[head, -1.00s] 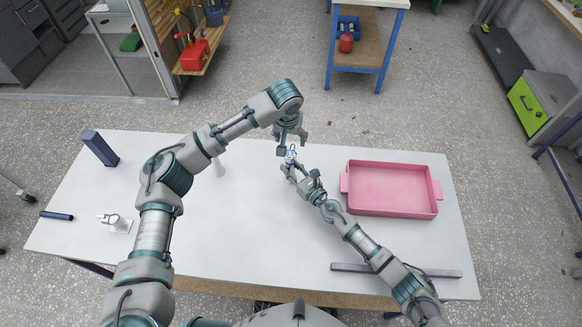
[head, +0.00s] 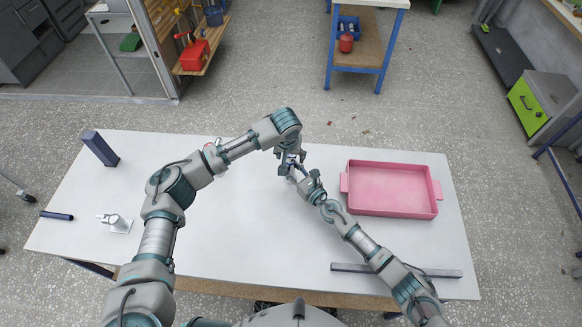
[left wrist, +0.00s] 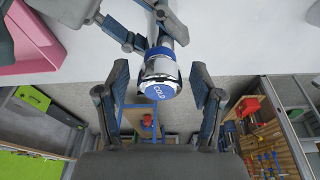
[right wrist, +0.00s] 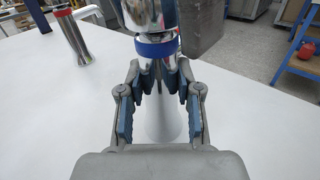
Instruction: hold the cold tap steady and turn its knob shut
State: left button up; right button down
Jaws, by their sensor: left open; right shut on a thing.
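The cold tap stands upright on the white table (head: 240,220). In the right wrist view its chrome body shows a blue ring (right wrist: 156,48) above a white flared base (right wrist: 165,122). My right gripper (right wrist: 160,92) is shut on the tap body just below the ring. In the left wrist view the chrome knob (left wrist: 158,66) has a blue cap marked COLD (left wrist: 160,88). My left gripper (left wrist: 158,100) is open over the knob, one finger on each side, with gaps visible. In the head view the grippers mostly hide the tap.
A red-ringed chrome tap (right wrist: 75,38) stands to the left. A pink tray (head: 392,190) lies right of my right gripper. A chrome fitting on a white plate (head: 116,222), a dark blue block (head: 100,148) and a tube (head: 56,216) are at the left. A grey bar (head: 350,267) lies in front.

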pick_arm(q)
jog(key=shift+c, duration=0.3)
pick_arm(e)
jog(key=shift+f, duration=0.1)
pick_arm(q)
jog(key=c, duration=0.8)
jog(key=shift+m+h, duration=0.3)
jog(key=shift+m, duration=0.6)
jog(key=shift+c, duration=0.3)
jog(key=o, duration=0.5)
jog(key=shift+m, duration=0.6)
jog(key=o, duration=0.4)
jog(key=shift+r, duration=0.1)
jog(key=shift+r, duration=2.45)
